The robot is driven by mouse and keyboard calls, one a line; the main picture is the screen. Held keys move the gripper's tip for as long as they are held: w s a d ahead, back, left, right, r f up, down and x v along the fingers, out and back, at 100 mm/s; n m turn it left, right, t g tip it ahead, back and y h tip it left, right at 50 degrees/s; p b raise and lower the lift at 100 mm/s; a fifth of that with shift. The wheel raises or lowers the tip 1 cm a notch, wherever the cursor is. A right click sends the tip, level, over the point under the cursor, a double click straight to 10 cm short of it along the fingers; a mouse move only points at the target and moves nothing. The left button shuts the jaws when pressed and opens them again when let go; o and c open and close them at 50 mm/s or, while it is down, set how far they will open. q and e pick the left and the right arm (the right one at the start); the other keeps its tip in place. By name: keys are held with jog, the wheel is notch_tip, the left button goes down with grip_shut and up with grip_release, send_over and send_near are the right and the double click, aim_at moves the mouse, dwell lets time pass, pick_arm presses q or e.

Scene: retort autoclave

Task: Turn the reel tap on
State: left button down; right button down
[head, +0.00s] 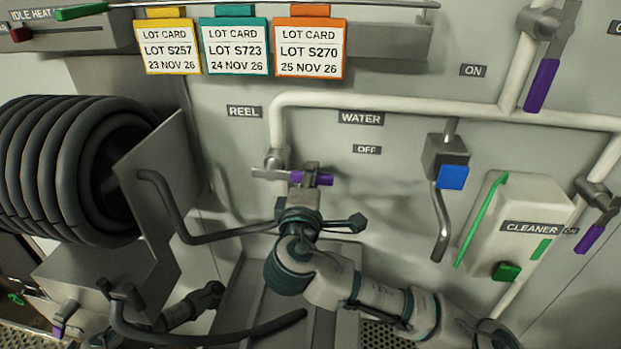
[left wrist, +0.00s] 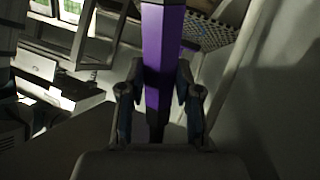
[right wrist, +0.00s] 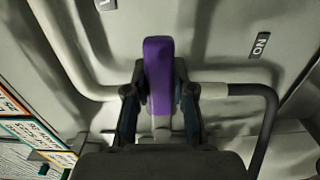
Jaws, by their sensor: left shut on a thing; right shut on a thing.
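The reel tap sits on the white pipe under the REEL label (head: 244,112). Its purple-gripped lever (head: 326,179) lies roughly level, pointing right, below the OFF label (head: 367,149). My right gripper (head: 310,176) is shut around this purple grip. The right wrist view shows the grip (right wrist: 158,75) between both fingers, with an ON label (right wrist: 261,45) on the wall nearby. My left gripper (left wrist: 160,105) is shut on another purple handle (left wrist: 163,50) in the left wrist view. In the head view the left gripper is small and unclear at the lower left.
A black hose reel (head: 50,170) and its metal side plate stand left. A blue-handled spout (head: 452,177), a cleaner box (head: 515,225) and purple-handled taps (head: 541,85) are on the right. Lot cards (head: 234,47) hang above. The wall between the reel tap and spout is mostly clear.

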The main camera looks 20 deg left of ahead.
jog(key=shift+f, duration=0.15)
jog(key=shift+s+a+f+m, duration=0.35)
jog(key=shift+a+f+m, duration=1.05)
jog(key=shift+m, duration=1.6)
jog(key=shift+s+a+f+m, duration=0.3)
jog(key=shift+a+f+m, duration=1.1)
jog(key=shift+m, duration=1.6)
jog(key=shift+s+a+f+m, duration=0.35)
jog(key=shift+a+f+m, duration=1)
jog(key=shift+m, duration=1.65)
jog(key=shift+f, duration=0.15)
jog(key=c, duration=1)
grip_release()
jog(key=shift+o, duration=0.2)
